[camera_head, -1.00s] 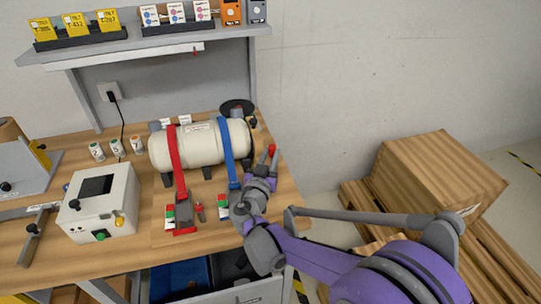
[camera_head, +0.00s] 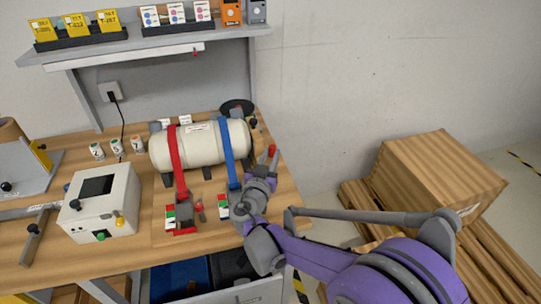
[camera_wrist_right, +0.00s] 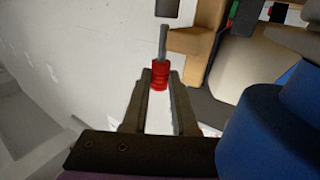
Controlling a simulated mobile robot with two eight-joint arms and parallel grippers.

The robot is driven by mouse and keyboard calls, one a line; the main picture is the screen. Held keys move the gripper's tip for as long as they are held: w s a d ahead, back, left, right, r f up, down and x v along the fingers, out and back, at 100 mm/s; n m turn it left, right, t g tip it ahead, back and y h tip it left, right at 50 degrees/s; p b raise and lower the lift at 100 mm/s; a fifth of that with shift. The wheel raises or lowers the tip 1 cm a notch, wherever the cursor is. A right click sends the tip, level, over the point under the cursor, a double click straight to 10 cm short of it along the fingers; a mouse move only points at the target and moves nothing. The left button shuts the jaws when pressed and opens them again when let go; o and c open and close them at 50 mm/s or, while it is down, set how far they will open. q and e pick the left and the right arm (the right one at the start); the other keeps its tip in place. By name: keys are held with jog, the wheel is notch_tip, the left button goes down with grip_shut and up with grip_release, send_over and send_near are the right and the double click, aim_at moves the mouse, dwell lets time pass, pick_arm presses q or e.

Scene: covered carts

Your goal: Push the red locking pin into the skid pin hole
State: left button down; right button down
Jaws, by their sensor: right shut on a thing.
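The red locking pin (camera_wrist_right: 159,75) is held between the fingertips of my right gripper (camera_wrist_right: 159,82) in the right wrist view. Its grey shaft points away from the fingers, and its tip appears close to a small grey piece (camera_wrist_right: 167,8) by a tan part. I cannot tell whether they touch, and no hole is clearly visible. In the head view my right gripper (camera_head: 267,160) is at the right end of the bench, near the blue strap, and the red pin (camera_head: 272,150) shows at its tip. My left gripper is not in view.
A cream tank (camera_head: 200,144) lies on the bench under a red strap (camera_head: 176,165) and a blue strap (camera_head: 231,155). A small red-topped item (camera_head: 199,206) lies in front. A white box (camera_head: 100,205) stands left. A wooden crate (camera_head: 432,175) sits on pallets at right.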

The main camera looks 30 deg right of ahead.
jog(key=shift+f+b, duration=0.5)
jog(key=shift+f, duration=0.25)
jog(key=c, duration=0.6)
grip_release()
jog(key=shift+r, duration=0.1)
notch_tip(320, 180, up, 10)
jog(key=shift+p, duration=0.85)
